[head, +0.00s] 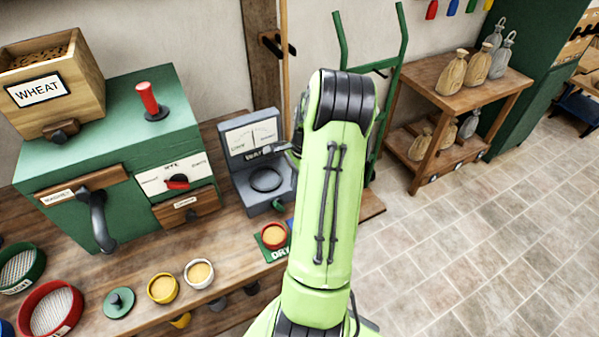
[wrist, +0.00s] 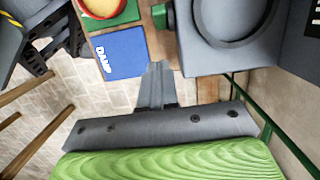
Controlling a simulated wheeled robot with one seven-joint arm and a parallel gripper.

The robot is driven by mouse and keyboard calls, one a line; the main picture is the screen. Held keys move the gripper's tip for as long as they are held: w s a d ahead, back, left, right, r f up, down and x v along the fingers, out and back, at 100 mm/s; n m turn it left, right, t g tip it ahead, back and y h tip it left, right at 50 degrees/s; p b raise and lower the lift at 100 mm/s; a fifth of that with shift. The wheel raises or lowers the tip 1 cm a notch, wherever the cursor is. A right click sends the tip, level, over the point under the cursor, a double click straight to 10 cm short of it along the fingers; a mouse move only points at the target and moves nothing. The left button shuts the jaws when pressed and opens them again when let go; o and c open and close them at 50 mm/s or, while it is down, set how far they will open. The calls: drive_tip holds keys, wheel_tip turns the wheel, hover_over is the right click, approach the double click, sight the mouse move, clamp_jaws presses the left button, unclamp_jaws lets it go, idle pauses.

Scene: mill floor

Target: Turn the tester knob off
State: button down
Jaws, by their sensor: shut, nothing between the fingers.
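The tester (head: 252,150) is a grey unit with a dial panel and a round dark ring on its base. It stands on the wooden bench, left of my arm in the head view. Its grey base also shows at the upper right of the wrist view (wrist: 205,62). A small dark green knob (wrist: 163,16) sticks out from the tester's side there. My gripper (wrist: 157,68) is shut and empty. In the picture its tips lie below the knob, beside the blue DAMP mat, with a visible gap to the knob.
A green mat (wrist: 122,14) holding a cup of grain and a blue DAMP mat (wrist: 120,52) lie beside the tester. A green mill cabinet (head: 100,150) with a red lever stands to the left. A green hand truck (head: 395,85) stands behind my arm. Floor at right is clear.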

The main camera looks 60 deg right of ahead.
sight(279, 205)
drive_tip(key=a+f, duration=0.1)
drive_tip(key=w+a+f, duration=0.1)
drive_tip(key=f, duration=0.1)
drive_tip(key=w+a+f+b, duration=0.1)
drive_tip(key=shift+a+f, duration=0.2)
drive_tip(key=shift+a, duration=0.05)
drive_tip(key=shift+w+a+g+h+b, duration=0.25)
drive_tip(key=shift+g+h+b, duration=0.15)
drive_tip(key=shift+h, duration=0.2)
drive_tip(key=shift+w+a+h+b, duration=0.1)
drive_tip(key=shift+a+h+b, duration=0.15)
drive_tip(key=shift+h+b, duration=0.15)
drive_tip(key=shift+w+a+f+g+h+b, duration=0.1)
drive_tip(key=shift+w+a+g+h+b, duration=0.1)
drive_tip(key=shift+a+g+h+b, duration=0.25)
drive_tip(key=shift+w+a+g+h+b, duration=0.15)
drive_tip(key=shift+g+h+b, duration=0.2)
drive_tip(key=shift+h+b, duration=0.3)
drive_tip(key=g+h+b, duration=0.1)
drive_tip(key=b, duration=0.1)
drive_tip(key=w+a+g+h+b, duration=0.1)
drive_tip(key=h+b, duration=0.1)
drive_tip(key=a+f+g+h+b, duration=0.1)
drive_tip(key=h+b, duration=0.1)
drive_tip(key=shift+w+a, duration=0.1)
drive_tip(key=shift+w, duration=0.05)
drive_tip(key=shift+a+f+b, duration=0.2)
drive_tip(key=shift+b, duration=0.1)
